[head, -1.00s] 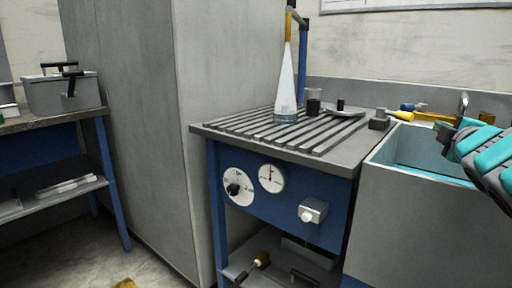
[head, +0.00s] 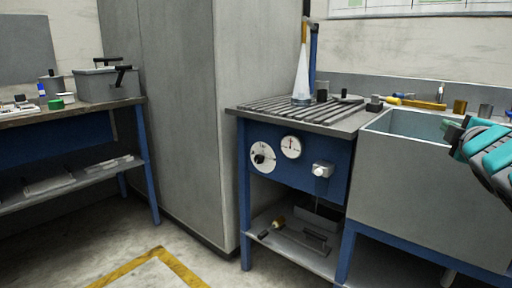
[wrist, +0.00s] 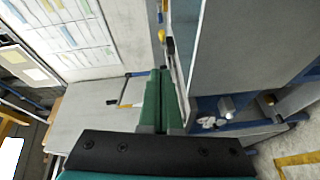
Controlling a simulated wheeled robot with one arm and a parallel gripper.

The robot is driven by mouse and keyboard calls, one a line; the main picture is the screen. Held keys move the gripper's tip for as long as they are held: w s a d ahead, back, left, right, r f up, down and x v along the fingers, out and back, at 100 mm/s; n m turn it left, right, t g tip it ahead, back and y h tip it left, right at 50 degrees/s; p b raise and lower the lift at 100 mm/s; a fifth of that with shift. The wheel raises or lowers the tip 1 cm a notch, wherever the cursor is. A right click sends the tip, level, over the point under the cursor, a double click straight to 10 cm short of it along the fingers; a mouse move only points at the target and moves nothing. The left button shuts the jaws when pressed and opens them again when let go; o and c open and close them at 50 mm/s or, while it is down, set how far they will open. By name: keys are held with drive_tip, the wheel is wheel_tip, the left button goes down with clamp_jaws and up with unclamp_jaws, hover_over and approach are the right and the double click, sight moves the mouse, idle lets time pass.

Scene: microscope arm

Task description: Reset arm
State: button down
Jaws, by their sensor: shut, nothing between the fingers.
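My gripper (head: 458,132) is at the right edge of the head view, on a teal and grey arm, in front of the sink basin. In the wrist view its two green fingers (wrist: 160,74) lie side by side and are shut, with nothing held between them. No microscope can be made out in either view.
A tall grey cabinet (head: 185,120) stands between the left bench (head: 70,112) and the blue slatted-top workbench (head: 268,112). A deep sink (head: 415,165) is at the right. The floor (head: 130,235) in front is clear, with yellow tape.

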drive_tip(key=s+a+f+m+g, duration=0.3)
drive_tip(key=a+f, duration=0.1)
drive_tip(key=f, duration=0.4)
drive_tip(key=s+a+f+m+g+y, duration=0.1)
drive_tip(key=s+a+f+m+g, duration=0.2)
drive_tip(key=f, duration=0.5)
drive_tip(key=s+a+f+m+g, duration=0.2)
drive_tip(key=s+a+f+g, duration=0.1)
drive_tip(key=a+f, duration=0.3)
drive_tip(key=s+a+f+m+g+y, duration=0.2)
drive_tip(key=s+a+f+g, duration=0.2)
drive_tip(key=s+a+f, duration=0.3)
drive_tip(key=s+a+f+m+g+y, duration=0.2)
drive_tip(key=s+a+f+g, duration=0.3)
drive_tip(key=s, duration=1.2)
drive_tip(key=a+f, duration=0.1)
drive_tip(key=a, duration=0.2)
drive_tip(key=shift+a+f+g, duration=0.2)
drive_tip(key=shift+f+g, duration=0.1)
drive_tip(key=shift+f, duration=0.1)
